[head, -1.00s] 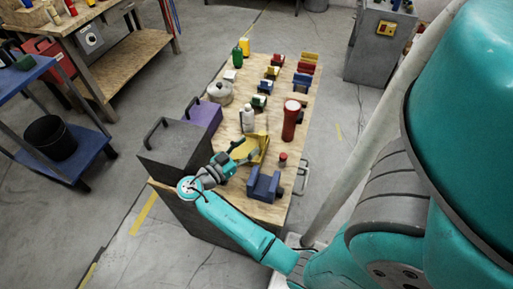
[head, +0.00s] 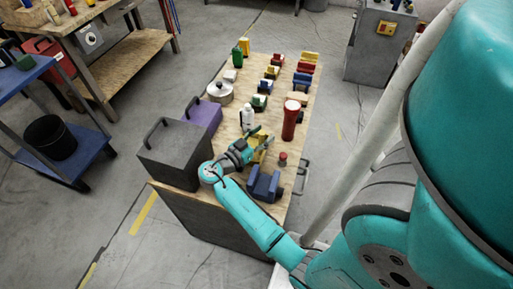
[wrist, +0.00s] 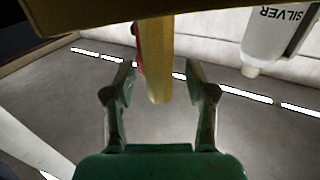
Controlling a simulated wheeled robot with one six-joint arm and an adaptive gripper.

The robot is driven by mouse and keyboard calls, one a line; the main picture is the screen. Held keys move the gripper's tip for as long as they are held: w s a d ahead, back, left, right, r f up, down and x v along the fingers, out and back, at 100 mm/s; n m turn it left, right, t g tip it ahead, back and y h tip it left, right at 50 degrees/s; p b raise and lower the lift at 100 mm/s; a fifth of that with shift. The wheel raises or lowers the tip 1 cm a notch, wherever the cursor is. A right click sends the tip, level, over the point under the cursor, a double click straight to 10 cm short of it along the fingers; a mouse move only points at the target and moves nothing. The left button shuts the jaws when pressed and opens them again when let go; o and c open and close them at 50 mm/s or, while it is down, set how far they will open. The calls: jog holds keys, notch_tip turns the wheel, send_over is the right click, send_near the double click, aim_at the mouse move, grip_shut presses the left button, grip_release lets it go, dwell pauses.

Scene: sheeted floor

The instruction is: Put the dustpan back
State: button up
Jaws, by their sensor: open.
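The yellow dustpan (head: 262,152) lies on the wooden tabletop, partly hidden behind my gripper in the head view. In the wrist view its yellow handle (wrist: 157,62) points toward me between my fingers, with its wide body (wrist: 100,14) across the top. My gripper (head: 262,143) is open around the handle, with a visible gap on each side. The open fingers also show in the wrist view (wrist: 161,85).
A white spray bottle (head: 248,118) stands just behind the gripper. A blue holder (head: 264,186) and red-capped item (head: 282,159) stand to its right; a red canister (head: 291,120) is beyond. A grey toolbox (head: 175,155) and purple box (head: 203,116) line the left side.

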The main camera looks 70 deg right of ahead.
grip_shut()
